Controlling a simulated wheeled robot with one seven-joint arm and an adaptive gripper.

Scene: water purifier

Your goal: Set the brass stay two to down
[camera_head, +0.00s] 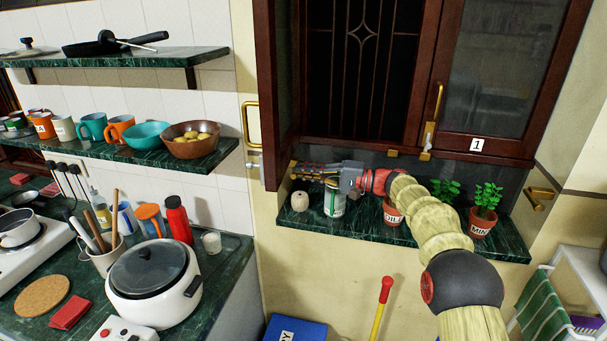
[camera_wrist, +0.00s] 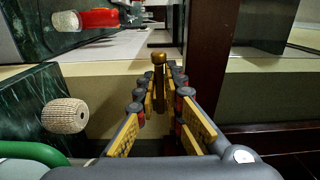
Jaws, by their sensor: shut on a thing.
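My gripper (camera_head: 303,172) reaches left along the green marble sill to the lower edge of the open left window sash. In the wrist view its padded fingers (camera_wrist: 162,78) are closed on a small brass piece with a round end (camera_wrist: 159,58), which shows between the fingertips. This brass piece looks like part of a window stay; no "2" label on it is visible. In the head view the fingers mostly hide it, so its up or down position cannot be told. Another brass fitting (camera_head: 427,140) is on the right sash, beside a "1" label (camera_head: 477,145).
The sill (camera_head: 400,236) holds a pale twine roll (camera_head: 299,201), a white-green can (camera_head: 334,204) and potted herbs (camera_head: 483,212), close below my arm. The twine roll also shows in the wrist view (camera_wrist: 65,116). A brass handle (camera_head: 246,126) stands left of the sash.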

